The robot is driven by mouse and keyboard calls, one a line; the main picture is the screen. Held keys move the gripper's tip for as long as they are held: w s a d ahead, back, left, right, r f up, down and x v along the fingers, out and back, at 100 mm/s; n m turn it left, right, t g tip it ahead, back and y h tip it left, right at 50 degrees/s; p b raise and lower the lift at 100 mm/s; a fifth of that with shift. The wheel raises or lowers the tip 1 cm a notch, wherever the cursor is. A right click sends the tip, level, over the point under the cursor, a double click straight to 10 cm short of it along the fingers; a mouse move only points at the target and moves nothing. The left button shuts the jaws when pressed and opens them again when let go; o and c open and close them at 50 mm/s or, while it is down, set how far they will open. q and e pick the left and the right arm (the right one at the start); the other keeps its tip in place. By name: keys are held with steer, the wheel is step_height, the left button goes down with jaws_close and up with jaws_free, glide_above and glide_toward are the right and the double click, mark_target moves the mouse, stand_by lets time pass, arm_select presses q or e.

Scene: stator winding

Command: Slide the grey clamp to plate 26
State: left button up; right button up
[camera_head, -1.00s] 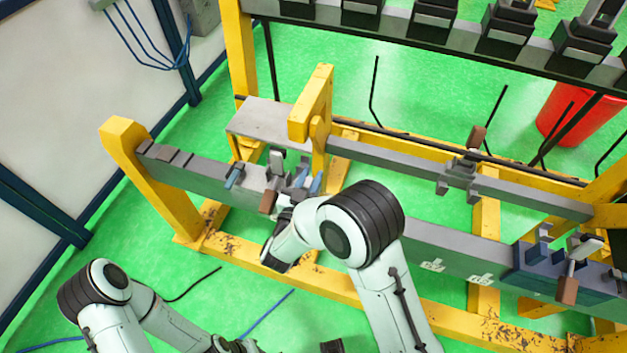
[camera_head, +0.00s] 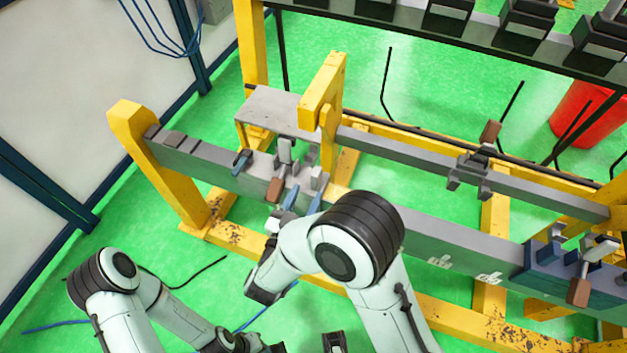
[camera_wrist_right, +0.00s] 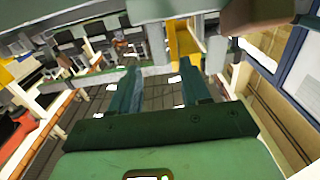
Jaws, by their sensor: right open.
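A grey clamp (camera_head: 285,152) with a brown handle (camera_head: 275,189) sits on the left part of the front grey beam (camera_head: 192,157).
A blue clamp (camera_head: 545,256) stands on the beam at the right. Another grey clamp (camera_head: 468,172) is on the rear rail (camera_head: 390,148). Yellow frame posts (camera_head: 150,150) rise at the left. A red bin (camera_head: 590,112) is at the far right. The beam between the clamps looks clear.

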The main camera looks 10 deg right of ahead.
steer(key=v, duration=0.4)
steer(key=shift+s+a, duration=0.1)
steer(key=shift+s, duration=0.05)
stand_by(0.4)
